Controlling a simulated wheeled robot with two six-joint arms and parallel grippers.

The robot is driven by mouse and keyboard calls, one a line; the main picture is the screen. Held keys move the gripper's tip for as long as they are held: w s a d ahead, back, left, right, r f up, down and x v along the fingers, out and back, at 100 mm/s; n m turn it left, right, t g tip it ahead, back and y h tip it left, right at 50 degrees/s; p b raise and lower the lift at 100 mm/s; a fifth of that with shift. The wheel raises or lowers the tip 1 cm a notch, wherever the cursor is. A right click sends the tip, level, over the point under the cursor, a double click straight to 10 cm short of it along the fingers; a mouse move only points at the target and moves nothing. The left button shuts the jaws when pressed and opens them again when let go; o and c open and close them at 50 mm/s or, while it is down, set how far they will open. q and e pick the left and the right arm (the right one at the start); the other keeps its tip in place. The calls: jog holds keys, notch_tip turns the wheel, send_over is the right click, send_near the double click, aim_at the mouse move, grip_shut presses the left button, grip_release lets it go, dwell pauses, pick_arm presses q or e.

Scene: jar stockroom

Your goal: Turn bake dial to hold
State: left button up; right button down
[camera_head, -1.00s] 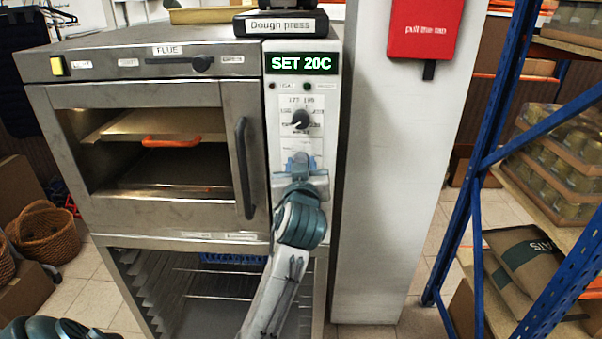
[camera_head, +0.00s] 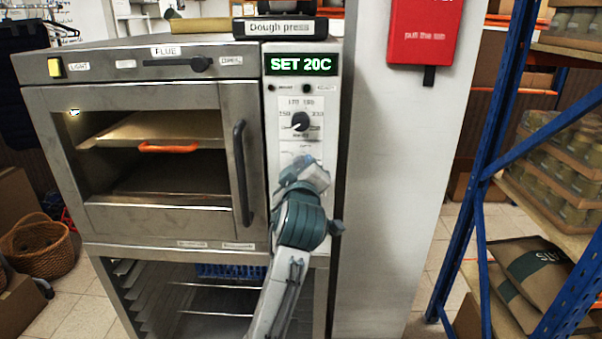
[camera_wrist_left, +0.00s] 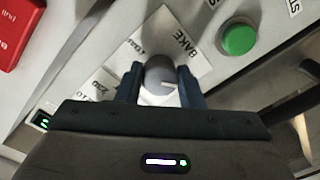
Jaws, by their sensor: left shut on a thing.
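The bake dial (camera_wrist_left: 158,76) is a round grey knob with a white mark, on a white plate with the printed word BAKE, in the left wrist view. My left gripper (camera_wrist_left: 160,84) has a finger on each side of it and is shut on it. The white mark points to the right in that view. In the head view my left gripper (camera_head: 305,172) is at the oven's control panel (camera_head: 312,210), tilted, and hides the bake dial. My right gripper is not in view.
A black dial (camera_head: 300,121) sits above my gripper, under a display (camera_head: 301,64) reading SET 20C. The oven door handle (camera_head: 243,172) is close to the left. A green button (camera_wrist_left: 238,39) is near the dial. A white pillar (camera_head: 395,190) stands right.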

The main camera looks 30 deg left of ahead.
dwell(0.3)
pick_arm(q)
jog(key=o, duration=1)
jog(key=shift+d+f, duration=0.1)
